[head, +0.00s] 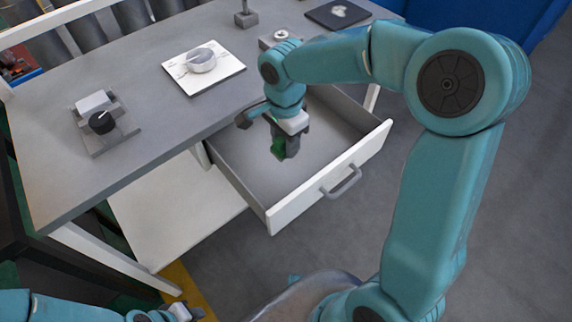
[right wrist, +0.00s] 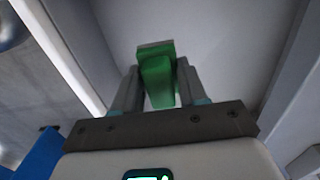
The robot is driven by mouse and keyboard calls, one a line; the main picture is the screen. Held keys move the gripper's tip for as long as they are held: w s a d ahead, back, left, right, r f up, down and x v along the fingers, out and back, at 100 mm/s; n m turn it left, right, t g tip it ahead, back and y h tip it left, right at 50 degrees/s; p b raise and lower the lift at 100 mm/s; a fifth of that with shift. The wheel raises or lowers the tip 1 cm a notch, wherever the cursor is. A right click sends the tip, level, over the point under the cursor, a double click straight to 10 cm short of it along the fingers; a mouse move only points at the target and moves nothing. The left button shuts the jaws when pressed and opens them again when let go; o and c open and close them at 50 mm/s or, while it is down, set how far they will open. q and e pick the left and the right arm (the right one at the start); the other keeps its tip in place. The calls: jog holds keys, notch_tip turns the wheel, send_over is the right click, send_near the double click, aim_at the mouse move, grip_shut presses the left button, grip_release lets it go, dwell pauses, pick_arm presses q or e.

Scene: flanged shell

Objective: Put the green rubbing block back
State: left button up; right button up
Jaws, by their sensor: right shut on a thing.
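The green rubbing block (head: 278,146) is between the fingers of my right gripper (head: 285,150), over the open drawer (head: 327,184). In the right wrist view the green block (right wrist: 156,75) stands between the two grey fingers of my right gripper (right wrist: 152,88), which are shut on it. The pale drawer floor (right wrist: 225,45) shows behind the block. I cannot tell whether the block touches the floor. The drawer is otherwise empty where I can see. My left arm shows at the bottom left of the head view, with its gripper (head: 182,312) partly cut off by the lower edge.
The grey tabletop (head: 150,120) holds a white plate with a round part (head: 203,62), a grey fixture with a black knob (head: 102,122), a dark mat (head: 338,14) and a small grey stand (head: 246,16). The drawer's front panel and handle (head: 342,183) stick out over clear floor.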

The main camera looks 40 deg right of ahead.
send_over(285, 171)
notch_tip(285, 171, down, 4)
jog(key=shift+f, duration=0.2)
notch_tip(285, 171, down, 4)
jog(key=shift+r+b, duration=0.2)
jog(key=shift+b, duration=0.3)
jog(key=shift+f, duration=0.45)
jog(key=shift+r, duration=0.1)
jog(key=o, duration=0.6)
jog(key=shift+f, duration=0.25)
jog(key=o, duration=0.4)
jog(key=shift+r, duration=0.1)
